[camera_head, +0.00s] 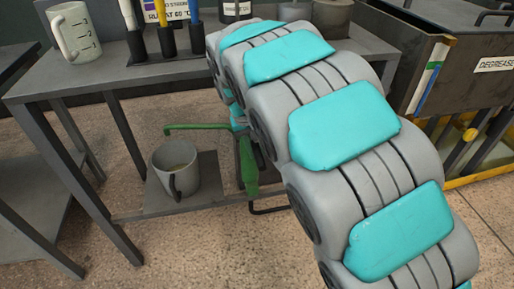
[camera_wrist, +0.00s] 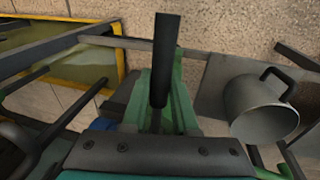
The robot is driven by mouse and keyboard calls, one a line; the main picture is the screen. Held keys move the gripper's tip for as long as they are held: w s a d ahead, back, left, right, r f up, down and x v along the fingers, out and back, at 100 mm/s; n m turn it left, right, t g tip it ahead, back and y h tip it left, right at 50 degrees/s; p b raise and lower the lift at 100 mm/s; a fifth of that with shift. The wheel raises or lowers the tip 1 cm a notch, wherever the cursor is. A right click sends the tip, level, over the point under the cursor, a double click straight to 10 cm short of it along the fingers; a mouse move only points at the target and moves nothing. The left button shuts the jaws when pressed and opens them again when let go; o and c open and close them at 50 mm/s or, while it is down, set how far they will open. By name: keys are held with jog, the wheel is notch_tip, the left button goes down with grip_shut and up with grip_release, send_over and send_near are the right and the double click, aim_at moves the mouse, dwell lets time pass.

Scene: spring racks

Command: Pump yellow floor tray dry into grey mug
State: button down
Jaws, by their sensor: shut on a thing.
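The grey mug (camera_head: 163,183) stands upright on the low shelf, with some yellowish liquid inside. It also shows at the right of the wrist view (camera_wrist: 252,118). A green pump (camera_head: 248,165) stands beside it, its thin spout (camera_head: 195,126) reaching left above the mug. The yellow floor tray (camera_head: 480,174) is partly hidden at the right; the wrist view shows its yellow rim (camera_wrist: 121,55) and murky liquid. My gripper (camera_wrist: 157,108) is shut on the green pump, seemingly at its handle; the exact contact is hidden. In the head view my arm covers most of it.
A light measuring jug (camera_head: 80,35) and several upright tools in a dark holder (camera_head: 150,48) stand on the bench (camera_head: 60,82). A dark degreaser tank (camera_head: 470,85) stands at the right. Bench legs and thin rails surround the low shelf (camera_head: 208,190). Open floor lies in front.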

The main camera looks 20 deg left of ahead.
jog(key=shift+r+g, duration=0.3)
jog(key=shift+r, duration=0.1)
jog(key=c, duration=0.7)
grip_release()
jog(key=r, duration=0.5)
jog(key=s+a+r, duration=0.1)
jog(key=r, duration=0.1)
jog(key=shift+a+r+b, duration=0.1)
jog(key=shift+r+b, duration=0.2)
jog(key=shift+b, duration=0.05)
jog(key=shift+c, duration=0.3)
